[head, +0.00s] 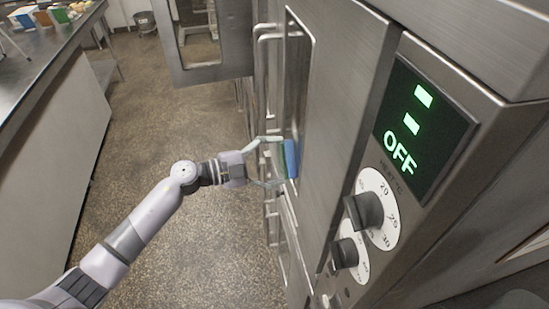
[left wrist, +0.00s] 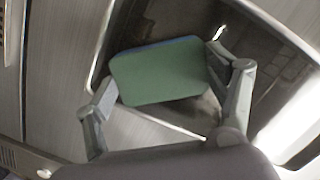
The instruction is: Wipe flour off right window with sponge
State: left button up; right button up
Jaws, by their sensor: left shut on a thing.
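My left gripper (head: 280,160) is shut on the sponge (head: 291,159), which has a blue side and a green side. In the head view the blue side faces the oven door with the right window (head: 296,75). In the left wrist view the sponge (left wrist: 160,72) sits between both fingers of the left gripper (left wrist: 165,85), green side towards the camera, in front of the dark window glass (left wrist: 165,22). The sponge is at or very near the glass; I cannot tell if it touches. I cannot make out flour clearly. My right gripper is out of view.
An oven control panel with an OFF display (head: 423,132) and knobs (head: 365,211) stands at the right. Door handles (head: 262,75) stick out beside the window. Another door (head: 203,40) stands open at the back. A steel counter (head: 40,50) is at the left, with clear floor between.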

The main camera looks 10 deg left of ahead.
pick_arm(q)
jog(key=shift+r, duration=6.15)
jog(key=shift+s+d+f+b, duration=0.1)
jog(key=shift+f+b, duration=0.55)
jog(key=shift+f, duration=1.35)
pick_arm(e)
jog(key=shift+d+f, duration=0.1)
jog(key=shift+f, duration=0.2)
pick_arm(q)
jog(key=shift+f+b, duration=2.4)
jog(key=shift+f, duration=2.6)
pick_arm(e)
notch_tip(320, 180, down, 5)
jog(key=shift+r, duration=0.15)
pick_arm(q)
jog(key=shift+w+v, duration=0.15)
jog(key=shift+v, duration=1.3)
jog(key=shift+w+v, duration=0.15)
jog(key=shift+v, duration=1.35)
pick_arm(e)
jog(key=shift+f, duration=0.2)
pick_arm(q)
jog(key=shift+a+f, duration=0.2)
jog(key=shift+a, duration=0.1)
jog(key=v, duration=0.2)
jog(key=shift+s+a, duration=0.1)
jog(key=shift+a, duration=0.3)
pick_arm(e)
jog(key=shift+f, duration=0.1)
